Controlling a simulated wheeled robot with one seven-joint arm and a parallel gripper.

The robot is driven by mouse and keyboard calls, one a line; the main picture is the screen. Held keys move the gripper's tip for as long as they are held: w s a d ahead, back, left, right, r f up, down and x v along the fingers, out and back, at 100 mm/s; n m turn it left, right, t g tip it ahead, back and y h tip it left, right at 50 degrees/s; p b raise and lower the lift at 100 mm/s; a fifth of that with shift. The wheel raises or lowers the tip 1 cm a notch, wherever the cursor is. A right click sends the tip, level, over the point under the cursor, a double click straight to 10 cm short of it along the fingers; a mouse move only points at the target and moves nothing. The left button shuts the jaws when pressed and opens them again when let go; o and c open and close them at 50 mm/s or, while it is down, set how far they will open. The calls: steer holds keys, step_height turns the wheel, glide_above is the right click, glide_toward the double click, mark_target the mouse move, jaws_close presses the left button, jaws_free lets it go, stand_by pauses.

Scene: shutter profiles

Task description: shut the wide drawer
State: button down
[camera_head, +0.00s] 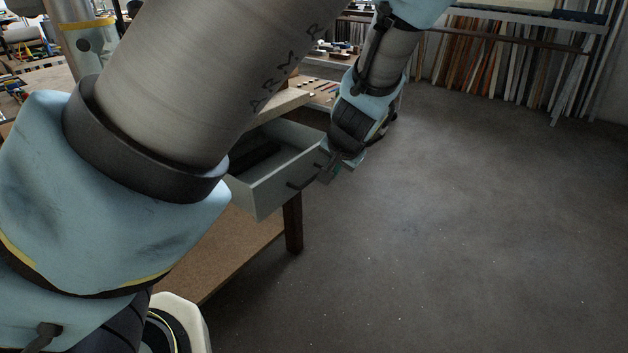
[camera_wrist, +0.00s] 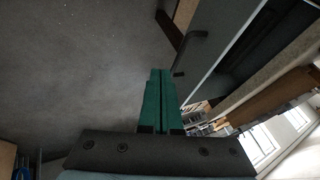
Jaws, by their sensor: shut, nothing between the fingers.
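The wide drawer (camera_head: 262,196) is grey and stands pulled out from under the bench top, with a dark thing lying inside. Its dark bar handle (camera_head: 303,184) is on the front face. My gripper (camera_head: 328,174) is at the right part of the drawer front, close to it; I cannot tell whether it touches. In the wrist view my gripper's green fingers (camera_wrist: 160,95) lie together with nothing between them. There the drawer (camera_wrist: 212,55) runs along the upper right, and its handle (camera_wrist: 188,45) shows just beyond the fingertips. My arm hides the drawer's left part.
The wooden workbench (camera_head: 275,108) has a lower shelf (camera_head: 225,255) and a dark leg (camera_head: 293,222). Small parts lie on the bench behind. A rack of upright profiles (camera_head: 500,60) stands at the back wall. The concrete floor (camera_head: 450,230) to the right is clear.

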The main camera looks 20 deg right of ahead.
mark_target(313, 179)
steer(key=w+a+f+p, duration=0.1)
steer(key=w+f, duration=0.6)
steer(key=shift+w+f, duration=0.2)
steer(key=shift+w, duration=0.15)
steer(key=shift+a, duration=0.15)
